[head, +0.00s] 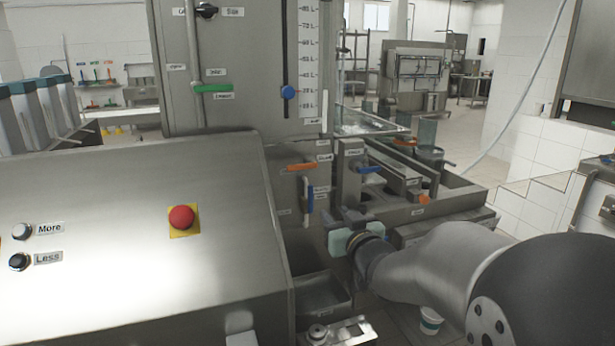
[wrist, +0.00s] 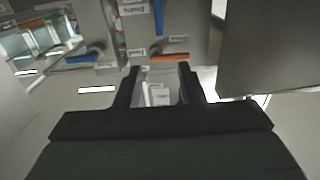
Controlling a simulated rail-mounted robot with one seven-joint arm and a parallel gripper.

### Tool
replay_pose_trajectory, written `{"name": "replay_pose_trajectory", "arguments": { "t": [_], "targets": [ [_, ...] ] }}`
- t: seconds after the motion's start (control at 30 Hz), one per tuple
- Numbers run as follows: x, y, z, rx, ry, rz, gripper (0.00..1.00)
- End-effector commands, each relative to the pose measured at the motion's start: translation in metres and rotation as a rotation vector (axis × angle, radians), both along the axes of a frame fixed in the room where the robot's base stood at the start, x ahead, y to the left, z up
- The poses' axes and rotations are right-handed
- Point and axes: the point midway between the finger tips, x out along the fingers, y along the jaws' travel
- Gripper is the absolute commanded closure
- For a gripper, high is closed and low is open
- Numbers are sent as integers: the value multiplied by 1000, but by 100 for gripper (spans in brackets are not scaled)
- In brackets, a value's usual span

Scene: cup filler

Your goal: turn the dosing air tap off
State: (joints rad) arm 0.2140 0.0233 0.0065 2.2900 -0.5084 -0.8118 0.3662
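On the machine's front panel there is a small tap with a blue handle (head: 310,200) standing upright. In the wrist view, which is upside down, this blue handle (wrist: 158,17) is near the top edge, beside a label that I cannot read surely; it may be the dosing air tap. A tap with an orange handle (head: 303,167), lying level, sits above it and also shows in the wrist view (wrist: 170,58). My gripper (wrist: 160,72) has its fingers apart with nothing between them. In the head view my gripper (head: 345,222) is right of and below the blue handle, apart from it.
Another tap with a level blue handle (head: 370,169) is on a steel post to the right. A green handle (head: 213,88) is on the upper cabinet. A red stop button (head: 182,217) is on the sloping panel. An open steel bin (head: 322,295) is below.

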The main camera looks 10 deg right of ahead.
Motion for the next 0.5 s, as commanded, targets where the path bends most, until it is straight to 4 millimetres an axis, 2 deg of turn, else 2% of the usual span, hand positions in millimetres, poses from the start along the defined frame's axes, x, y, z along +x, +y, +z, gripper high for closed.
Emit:
{"name": "replay_pose_trajectory", "arguments": {
  "t": [0.17, 0.5],
  "targets": [
    [24, 4, -1, 2, 2, 2, 65],
    [98, 16, -1, 1, 2, 1, 65]
  ]
}}
